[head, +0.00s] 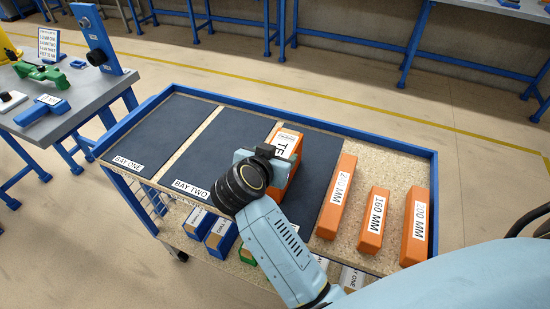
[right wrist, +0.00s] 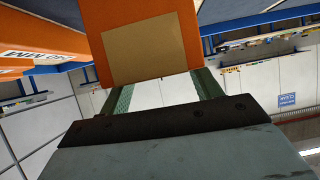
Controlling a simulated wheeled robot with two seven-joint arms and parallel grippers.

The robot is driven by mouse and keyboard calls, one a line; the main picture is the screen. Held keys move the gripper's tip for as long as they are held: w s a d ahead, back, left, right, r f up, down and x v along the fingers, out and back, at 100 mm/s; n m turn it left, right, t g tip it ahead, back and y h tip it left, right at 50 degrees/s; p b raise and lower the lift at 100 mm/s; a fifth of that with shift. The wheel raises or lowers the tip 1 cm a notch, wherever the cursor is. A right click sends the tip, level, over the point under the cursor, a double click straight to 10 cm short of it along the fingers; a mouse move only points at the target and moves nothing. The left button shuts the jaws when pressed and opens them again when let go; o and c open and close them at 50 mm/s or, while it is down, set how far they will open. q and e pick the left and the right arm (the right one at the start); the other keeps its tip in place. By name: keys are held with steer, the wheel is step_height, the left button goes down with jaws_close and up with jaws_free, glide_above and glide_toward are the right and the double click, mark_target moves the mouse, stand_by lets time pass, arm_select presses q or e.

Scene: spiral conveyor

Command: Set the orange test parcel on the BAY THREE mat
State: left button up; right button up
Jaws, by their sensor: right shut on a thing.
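The orange test parcel (head: 294,172) has a white label partly reading "TE". In the right wrist view the parcel (right wrist: 185,45) shows an orange face with a tan patch between the greenish fingers. My right gripper (head: 270,158) is shut on it. The parcel is over the right part of the dark mats, around the edge between the BAY TWO mat (head: 205,155) and the third dark mat (head: 318,165). I cannot tell whether it touches the surface. My arm hides the third mat's front edge and any label there. My left gripper is out of view.
The cart has a raised blue rim (head: 300,118). Orange blocks marked 160 MM (head: 373,225) and 200 MM (head: 417,215), plus another long one (head: 338,195), stand right of the mats. The BAY ONE mat (head: 160,130) is bare. Blue boxes (head: 220,237) sit below.

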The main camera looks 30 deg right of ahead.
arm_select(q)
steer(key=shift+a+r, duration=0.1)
arm_select(e)
steer(key=o, duration=0.9)
steer(key=shift+f, duration=0.2)
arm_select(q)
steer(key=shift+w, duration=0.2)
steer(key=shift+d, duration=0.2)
